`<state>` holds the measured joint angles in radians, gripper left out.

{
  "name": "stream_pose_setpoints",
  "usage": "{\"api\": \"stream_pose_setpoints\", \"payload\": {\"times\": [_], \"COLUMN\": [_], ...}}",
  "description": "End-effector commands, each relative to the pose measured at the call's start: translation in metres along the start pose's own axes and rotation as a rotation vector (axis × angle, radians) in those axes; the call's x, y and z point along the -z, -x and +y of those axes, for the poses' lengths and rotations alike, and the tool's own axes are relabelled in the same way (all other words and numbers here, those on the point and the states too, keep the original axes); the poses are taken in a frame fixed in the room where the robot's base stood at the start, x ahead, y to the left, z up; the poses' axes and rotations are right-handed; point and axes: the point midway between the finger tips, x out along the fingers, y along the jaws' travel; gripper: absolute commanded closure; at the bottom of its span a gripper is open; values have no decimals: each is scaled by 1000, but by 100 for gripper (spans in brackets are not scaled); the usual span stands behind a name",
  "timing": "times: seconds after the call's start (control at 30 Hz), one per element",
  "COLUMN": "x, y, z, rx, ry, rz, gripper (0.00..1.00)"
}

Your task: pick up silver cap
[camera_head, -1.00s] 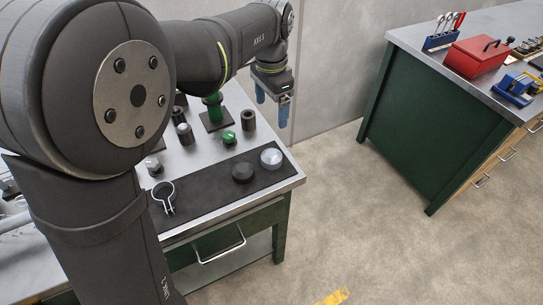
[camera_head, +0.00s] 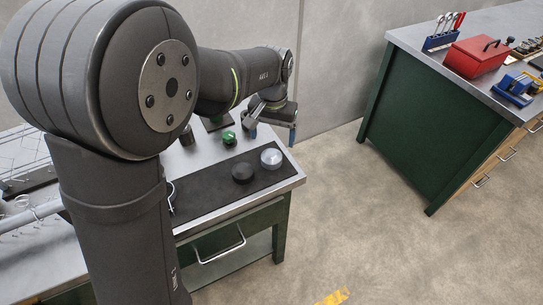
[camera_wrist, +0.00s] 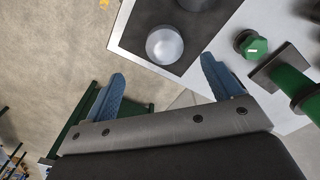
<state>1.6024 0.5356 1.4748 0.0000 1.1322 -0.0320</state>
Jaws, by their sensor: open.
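The silver cap (camera_head: 271,158) is a round, pale, domed piece on the dark mat (camera_head: 205,198), near the right end of the bench top. It also shows in the wrist view (camera_wrist: 164,45) on the mat, beyond my fingertips. My gripper (camera_head: 271,123) hangs above the back right part of the bench, behind the cap in the head view. In the wrist view my gripper (camera_wrist: 163,68) has its two blue fingers wide apart, with nothing between them. The cap lies apart from both fingers.
A black round piece (camera_head: 242,172) sits left of the cap on the mat. A green-topped piece (camera_head: 229,138) and a dark cylinder (camera_head: 187,136) stand behind the mat. A green post on a black base (camera_wrist: 290,82) stands to the right in the wrist view. The bench edge is close to the cap.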

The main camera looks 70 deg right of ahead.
Motion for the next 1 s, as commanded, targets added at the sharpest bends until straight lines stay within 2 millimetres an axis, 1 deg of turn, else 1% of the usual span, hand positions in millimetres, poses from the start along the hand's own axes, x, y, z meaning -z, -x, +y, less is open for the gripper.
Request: {"api": "stream_pose_setpoints", "payload": {"times": [0.03, 0.13, 0.2, 0.37, 0.43, 0.6, 0.7, 0.8, 1.0], "x": [0, 0, 0, 0, 0, 0, 0, 0, 0], "y": [-12, -29, -37, -46, -53, -79, -91, -96, -96], "z": [0, 0, 0, -1, -2, -6, -6, -6, -6], "rx": [0, 0, 0, 0, 0, 0, 0, 0, 0], "ry": [0, 0, -1, -1, 0, 0, -1, -1, -1], "rz": [-3, -4, -1, 0, -2, -2, -1, 0, 1], "gripper": [16, 16, 16, 16, 16, 16, 16, 16, 16]}}
